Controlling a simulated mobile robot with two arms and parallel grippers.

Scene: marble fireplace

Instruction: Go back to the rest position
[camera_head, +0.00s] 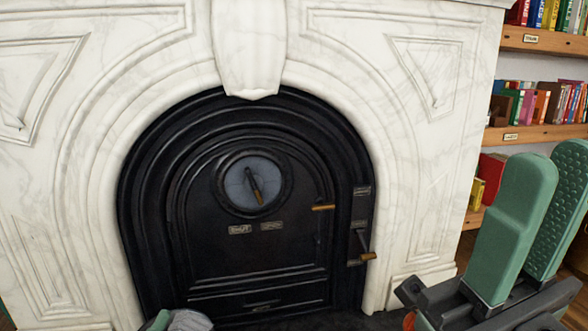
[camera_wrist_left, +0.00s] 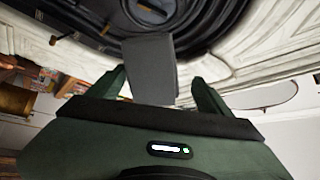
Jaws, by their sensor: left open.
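My right gripper (camera_head: 553,160) is raised at the right edge of the head view. Its two green fingers stand apart, pointing up, with nothing visible between them. My left gripper (camera_wrist_left: 159,77) shows in the left wrist view with its two green fingers spread. A flat grey piece (camera_wrist_left: 149,62) shows between and beyond them; I cannot tell what it is or whether it touches them. In the head view, only a small green and grey part shows at the bottom edge, left of centre.
The black arched fireplace door (camera_head: 255,252) has a round dial (camera_head: 240,186), a brass-tipped handle (camera_head: 323,207) and a lever (camera_head: 368,256). A white marble surround (camera_head: 85,190) frames it. Shelves of books (camera_head: 545,38) stand at the right behind my right gripper.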

